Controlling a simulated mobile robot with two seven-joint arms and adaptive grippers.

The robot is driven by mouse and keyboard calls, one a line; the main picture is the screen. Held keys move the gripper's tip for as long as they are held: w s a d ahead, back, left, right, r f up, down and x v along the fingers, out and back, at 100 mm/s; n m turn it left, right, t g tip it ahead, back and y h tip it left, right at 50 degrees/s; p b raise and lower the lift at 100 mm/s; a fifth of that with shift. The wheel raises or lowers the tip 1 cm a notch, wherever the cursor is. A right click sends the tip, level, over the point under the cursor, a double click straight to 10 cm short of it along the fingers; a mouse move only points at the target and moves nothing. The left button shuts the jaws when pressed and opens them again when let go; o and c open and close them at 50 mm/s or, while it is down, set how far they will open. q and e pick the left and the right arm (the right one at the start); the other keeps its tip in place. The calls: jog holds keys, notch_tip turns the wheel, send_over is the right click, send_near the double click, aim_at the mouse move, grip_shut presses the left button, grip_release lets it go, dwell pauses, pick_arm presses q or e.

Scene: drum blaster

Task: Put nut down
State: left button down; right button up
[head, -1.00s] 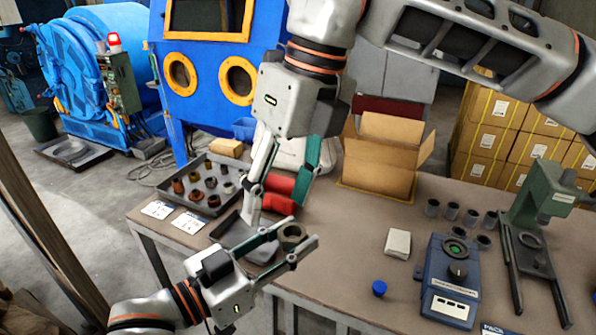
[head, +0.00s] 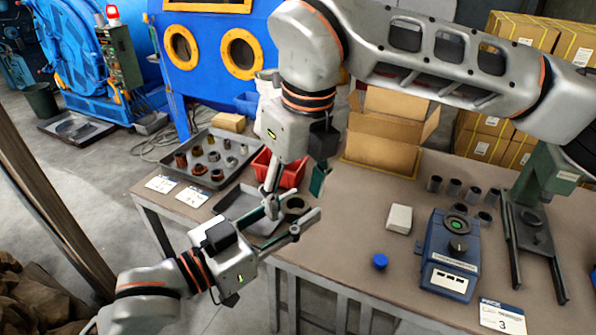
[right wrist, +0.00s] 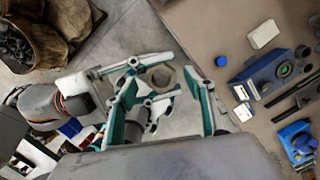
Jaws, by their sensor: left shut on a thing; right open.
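A dark grey-brown ring-shaped nut (head: 294,206) is held in the jaws of my left gripper (head: 299,211), above the near edge of the bench. The nut also shows between the left fingers in the right wrist view (right wrist: 162,77). My right gripper (head: 294,193) is open, pointing down just over the left gripper, with its fingers on either side of the nut's area. Its spread fingers also show in the right wrist view. I cannot tell whether they touch the nut or the left fingers.
A grey tray (head: 240,150) with several fittings lies at the back left. A red bin (head: 290,173) and a flat grey tray (head: 232,205) sit close behind the grippers. A blue device (head: 447,268), blue cap (head: 380,261) and green press (head: 533,190) stand right.

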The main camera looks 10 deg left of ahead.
jog(key=shift+a+f, duration=0.1)
jog(key=shift+f, duration=0.85)
jog(key=c, duration=1.3)
pick_arm(q)
jog(key=c, duration=1.4)
grip_release()
pick_arm(e)
jog(key=shift+o, duration=0.2)
